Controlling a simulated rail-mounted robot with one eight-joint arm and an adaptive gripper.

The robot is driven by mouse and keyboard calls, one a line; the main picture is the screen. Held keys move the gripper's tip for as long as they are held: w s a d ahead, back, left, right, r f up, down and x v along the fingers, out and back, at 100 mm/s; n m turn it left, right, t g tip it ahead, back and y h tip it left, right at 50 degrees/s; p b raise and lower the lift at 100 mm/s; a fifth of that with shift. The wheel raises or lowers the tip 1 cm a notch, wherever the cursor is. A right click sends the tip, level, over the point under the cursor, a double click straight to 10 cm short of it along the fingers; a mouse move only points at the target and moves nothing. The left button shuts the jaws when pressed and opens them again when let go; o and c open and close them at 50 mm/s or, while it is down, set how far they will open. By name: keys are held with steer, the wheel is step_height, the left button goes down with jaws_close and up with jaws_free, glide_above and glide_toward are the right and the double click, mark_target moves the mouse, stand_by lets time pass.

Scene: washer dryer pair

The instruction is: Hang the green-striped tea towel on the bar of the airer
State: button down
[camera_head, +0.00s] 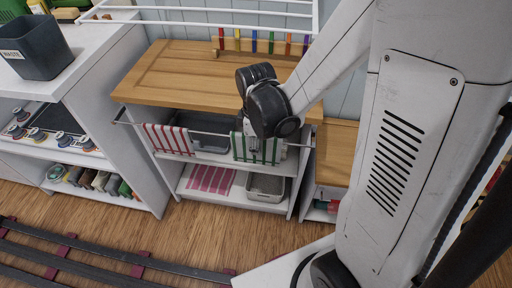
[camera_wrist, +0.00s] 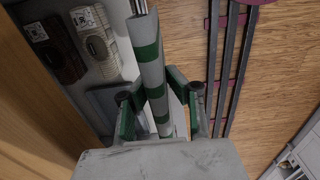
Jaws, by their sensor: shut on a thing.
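The green-striped tea towel (camera_head: 241,147) is white with green stripes and hangs at the front metal bar (camera_head: 213,134) of the wood-topped unit, right of its middle. It also shows in the wrist view (camera_wrist: 149,58), with the end of a shiny bar (camera_wrist: 139,6) at its top. My gripper (camera_wrist: 158,105) is shut on the towel, one finger on each side of it. In the head view my wrist hides the gripper and part of the towel. The towel appears to be over the bar, but the contact is partly hidden.
A red-striped towel (camera_head: 168,139) hangs on the same bar to the left. A pink-striped cloth (camera_head: 211,179) and a grey basket (camera_head: 267,187) are on the lower shelf. A white wire rack (camera_head: 205,13) is above the wooden top (camera_head: 180,75), which is largely clear.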

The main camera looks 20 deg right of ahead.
steer(key=shift+r+p, duration=2.9)
steer(key=shift+r, duration=1.1)
steer(key=shift+s+r+p, duration=0.1)
steer(key=shift+r+p, duration=0.35)
steer(key=shift+r, duration=0.1)
stand_by(0.5)
